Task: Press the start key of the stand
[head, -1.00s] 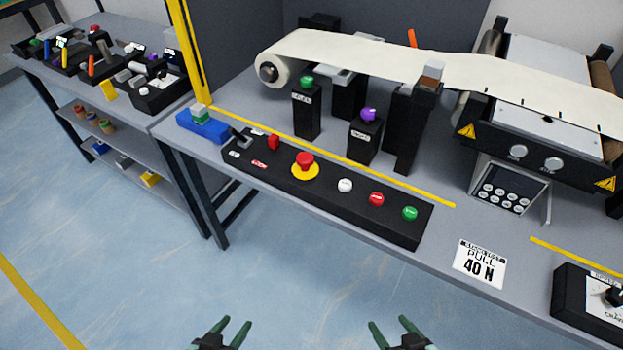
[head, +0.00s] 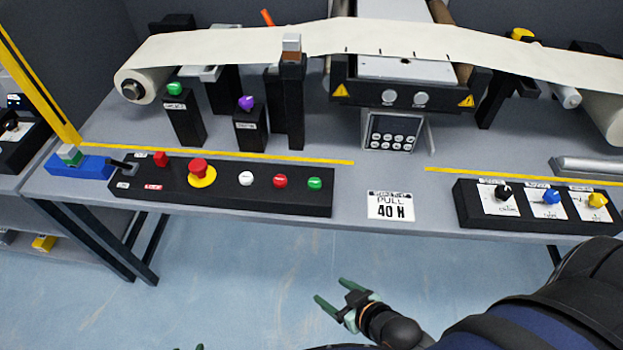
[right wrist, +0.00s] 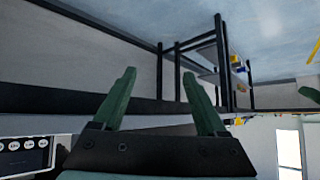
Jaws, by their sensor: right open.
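A black button panel (head: 150,188) lies along the front of the table, with a green button (head: 315,183), a red button (head: 280,181), a white button (head: 246,178) and a red mushroom button on yellow (head: 201,171). A keypad with several round white keys (head: 392,132) stands under the roll machine. Key labels are too small to read, so I cannot tell which is the start key. My right gripper (head: 330,291) is open and empty, below and in front of the table edge, touching nothing. My left gripper (head: 200,347) shows only a fingertip at the bottom edge.
Black posts carry a green knob (head: 175,88) and a purple knob (head: 246,103). A "PULL 40 N" card (head: 390,205) lies at the front edge. A knob box (head: 480,222) stands at the right. The floor before the table (head: 230,270) is clear.

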